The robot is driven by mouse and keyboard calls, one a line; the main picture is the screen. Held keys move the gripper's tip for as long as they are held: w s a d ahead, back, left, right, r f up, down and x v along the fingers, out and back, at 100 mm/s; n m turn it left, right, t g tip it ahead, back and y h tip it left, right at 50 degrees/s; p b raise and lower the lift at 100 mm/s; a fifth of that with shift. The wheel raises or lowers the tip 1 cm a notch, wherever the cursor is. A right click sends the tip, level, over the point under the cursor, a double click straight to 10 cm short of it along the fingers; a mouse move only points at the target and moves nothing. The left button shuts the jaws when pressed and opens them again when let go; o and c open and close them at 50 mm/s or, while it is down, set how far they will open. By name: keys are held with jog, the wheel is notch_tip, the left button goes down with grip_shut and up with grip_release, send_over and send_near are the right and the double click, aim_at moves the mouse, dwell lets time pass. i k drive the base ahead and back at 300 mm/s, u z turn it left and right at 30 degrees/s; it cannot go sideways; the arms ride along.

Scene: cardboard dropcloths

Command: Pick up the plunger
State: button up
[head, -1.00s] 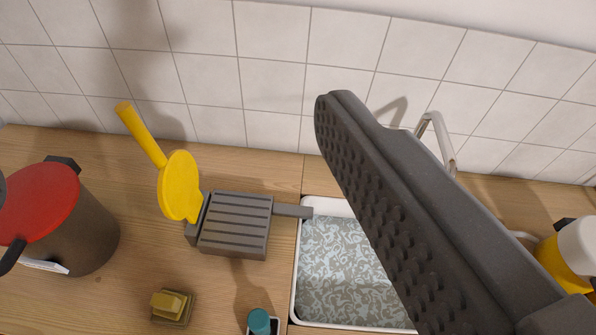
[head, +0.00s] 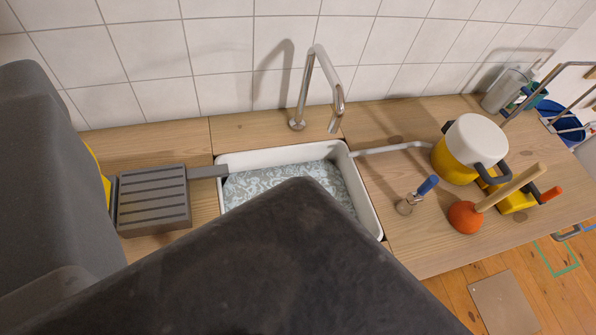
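The plunger has an orange rubber cup (head: 465,217) and a pale wooden handle (head: 512,186). It is on the wooden counter right of the sink, cup toward the front, handle slanting up to the right. The handle partly covers a yellow item behind it. My gripper (head: 165,125) shows as two large dark grey fingers, one at the left edge and one across the bottom middle. The plunger is well to the right of both fingers and not touched.
A white sink (head: 372,200) with a metal tap (head: 335,92) is in the middle. Near the plunger are a yellow pot with white lid (head: 476,138) and a small blue-topped item (head: 428,185). A grey ribbed block (head: 153,198) is at left. The counter (head: 420,245) has bare wood in front of the plunger.

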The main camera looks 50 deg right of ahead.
aim_at(467, 217)
jog(key=k, duration=1.15)
jog(key=z, duration=0.2)
jog(key=i, duration=0.75)
jog(key=z, duration=0.5)
jog(key=k, duration=0.5)
jog(key=z, duration=0.4)
jog(key=i, duration=0.35)
jog(key=z, duration=0.6)
